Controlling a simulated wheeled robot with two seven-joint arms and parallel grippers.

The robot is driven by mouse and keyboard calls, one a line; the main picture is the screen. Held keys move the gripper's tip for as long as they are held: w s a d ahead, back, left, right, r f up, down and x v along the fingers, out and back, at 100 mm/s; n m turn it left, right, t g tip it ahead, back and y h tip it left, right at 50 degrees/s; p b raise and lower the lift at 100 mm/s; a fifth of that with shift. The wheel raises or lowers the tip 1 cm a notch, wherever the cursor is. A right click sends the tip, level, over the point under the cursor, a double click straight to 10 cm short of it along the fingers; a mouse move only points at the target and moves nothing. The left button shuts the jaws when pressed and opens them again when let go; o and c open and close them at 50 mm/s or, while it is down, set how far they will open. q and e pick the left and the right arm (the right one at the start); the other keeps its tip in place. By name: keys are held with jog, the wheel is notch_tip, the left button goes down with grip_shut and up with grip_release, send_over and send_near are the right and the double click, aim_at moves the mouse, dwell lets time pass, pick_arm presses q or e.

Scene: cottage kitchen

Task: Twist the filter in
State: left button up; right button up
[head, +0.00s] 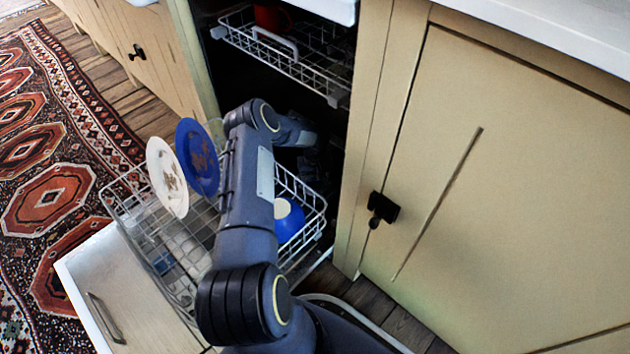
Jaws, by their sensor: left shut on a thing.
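My left arm reaches over the lower rack into the dark dishwasher (232,80). My left gripper (310,163) is low in the tub, behind the rack, and is shut on the filter. The fingertips and the filter are too dark and too covered to make out, so I cannot tell how the filter sits or how far it is turned. My right gripper is not in view.
The lower rack (316,197) is pulled out over the open door (135,290). It holds a white plate (166,177), a blue plate (198,157) and a blue bowl (290,222), close around my arm. The upper rack (285,62) hangs above. A closed cabinet (510,190) stands right.

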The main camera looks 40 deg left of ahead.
pick_arm(q)
jog(key=shift+m, duration=0.7)
jog(key=m, duration=0.3)
jog(key=shift+a+m, duration=0.1)
jog(key=shift+m, duration=0.2)
jog(key=m, duration=0.3)
jog(key=shift+m, duration=0.3)
